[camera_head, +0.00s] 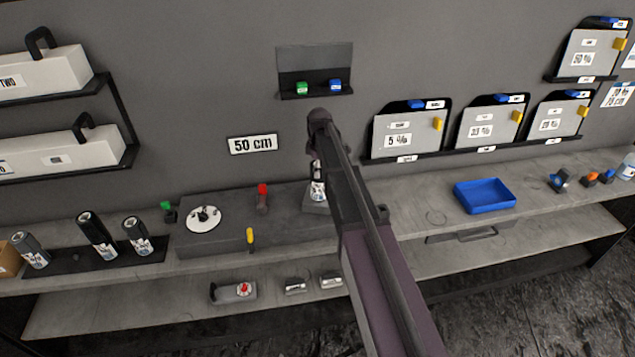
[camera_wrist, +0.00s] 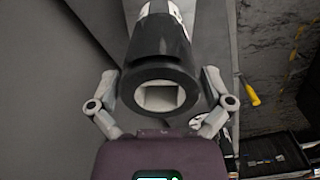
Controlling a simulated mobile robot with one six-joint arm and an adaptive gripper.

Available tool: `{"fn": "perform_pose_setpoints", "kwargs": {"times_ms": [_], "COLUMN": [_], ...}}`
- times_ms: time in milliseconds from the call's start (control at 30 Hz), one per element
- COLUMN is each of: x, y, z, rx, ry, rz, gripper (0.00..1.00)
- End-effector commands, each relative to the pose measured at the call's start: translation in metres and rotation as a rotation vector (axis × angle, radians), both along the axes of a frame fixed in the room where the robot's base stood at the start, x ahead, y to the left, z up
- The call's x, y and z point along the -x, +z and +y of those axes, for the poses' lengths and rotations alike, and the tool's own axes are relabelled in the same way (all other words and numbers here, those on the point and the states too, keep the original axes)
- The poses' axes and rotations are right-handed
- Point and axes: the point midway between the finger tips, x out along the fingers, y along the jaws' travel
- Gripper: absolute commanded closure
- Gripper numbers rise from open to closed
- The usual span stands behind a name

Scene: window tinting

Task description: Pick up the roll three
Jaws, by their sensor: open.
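A dark roll (camera_wrist: 160,45) with a square hole in its end fills the middle of the wrist view. Its end faces the camera. My gripper (camera_wrist: 160,80) is open, with one finger on each side of the roll and visible gaps between. Three similar dark rolls with white labels stand at the left: one tilted (camera_head: 31,251), one taller (camera_head: 97,236) and one shorter (camera_head: 137,237). I cannot read which is three.
A white disc (camera_head: 203,219), a red-topped item (camera_head: 262,197) and a yellow-handled tool (camera_head: 250,237) are by the grey block (camera_head: 222,240). A blue tray (camera_head: 485,195) is to the right. The wall is close behind; a lower shelf (camera_head: 150,308) runs below.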

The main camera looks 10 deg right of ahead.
Motion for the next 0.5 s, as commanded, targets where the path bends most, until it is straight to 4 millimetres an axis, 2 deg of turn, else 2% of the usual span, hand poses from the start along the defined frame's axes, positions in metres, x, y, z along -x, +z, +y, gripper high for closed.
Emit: {"fn": "perform_pose_setpoints", "kwargs": {"times_ms": [233,267,400,500], "x": [0.0000,0.0000,0.0001,0.0001], "y": [0.0000,0.0000,0.0000,0.0000], "z": [0.0002,0.0002,0.0004,0.0004], "rx": [0.000,0.000,0.000,0.000], "ry": [0.000,0.000,0.000,0.000], "rz": [0.000,0.000,0.000,0.000], "gripper": [0.00,0.06,0.48,0.75]}}
